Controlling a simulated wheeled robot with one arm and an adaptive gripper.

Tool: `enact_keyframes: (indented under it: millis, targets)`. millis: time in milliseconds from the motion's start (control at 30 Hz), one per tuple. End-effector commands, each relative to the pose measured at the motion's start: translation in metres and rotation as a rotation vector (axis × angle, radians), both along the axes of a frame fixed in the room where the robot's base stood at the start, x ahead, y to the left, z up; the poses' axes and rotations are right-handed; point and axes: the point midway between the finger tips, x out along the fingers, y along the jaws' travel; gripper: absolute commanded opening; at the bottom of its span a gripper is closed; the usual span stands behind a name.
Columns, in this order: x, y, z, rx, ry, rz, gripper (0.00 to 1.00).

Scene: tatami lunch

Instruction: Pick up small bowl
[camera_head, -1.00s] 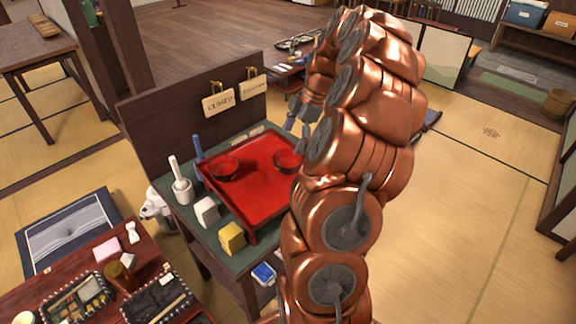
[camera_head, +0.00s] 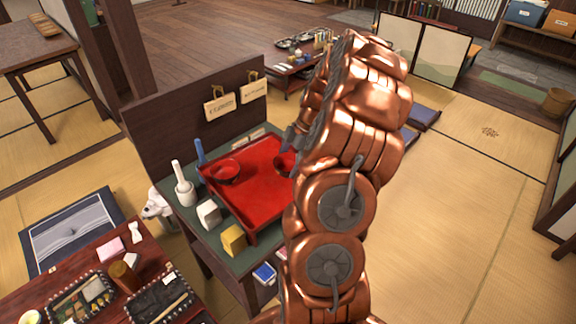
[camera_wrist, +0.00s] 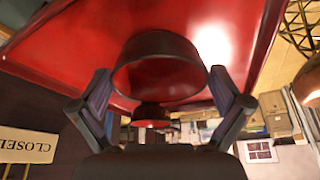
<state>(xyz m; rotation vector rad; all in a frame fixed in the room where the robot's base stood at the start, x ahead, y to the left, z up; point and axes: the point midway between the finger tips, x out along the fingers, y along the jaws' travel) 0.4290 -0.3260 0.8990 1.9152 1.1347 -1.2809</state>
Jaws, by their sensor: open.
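The small bowl (camera_head: 284,161), dark red and round, stands on the right part of a red tray (camera_head: 258,200). My arm hides its right side in the head view. In the wrist view the small bowl (camera_wrist: 160,50) shows large, between and just beyond the fingers. My gripper (camera_wrist: 161,88) is open, one finger toward each side of the bowl; I cannot tell whether they touch it. In the head view my gripper (camera_head: 291,140) is partly hidden by the arm, close above the bowl. A wider red bowl (camera_head: 223,172) stands on the tray's left part.
The tray lies on a green-topped stand with a dark back panel (camera_head: 160,135) bearing hanging signs. A white mortar with pestle (camera_head: 184,190), a white block (camera_head: 209,213) and a yellow block (camera_head: 233,239) line the tray's left. The tray's middle is clear.

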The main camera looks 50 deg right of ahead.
Motion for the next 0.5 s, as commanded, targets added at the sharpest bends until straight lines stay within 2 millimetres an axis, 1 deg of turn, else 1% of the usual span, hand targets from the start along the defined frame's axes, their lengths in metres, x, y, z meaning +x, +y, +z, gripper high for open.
enact_keyframes:
  millis: [233, 500]
  targets:
    - [0.0008, 0.0005, -0.0027, -0.002, -0.002, -0.002, 1.0]
    - [0.0008, 0.0007, -0.0027, -0.001, -0.001, -0.002, 0.72]
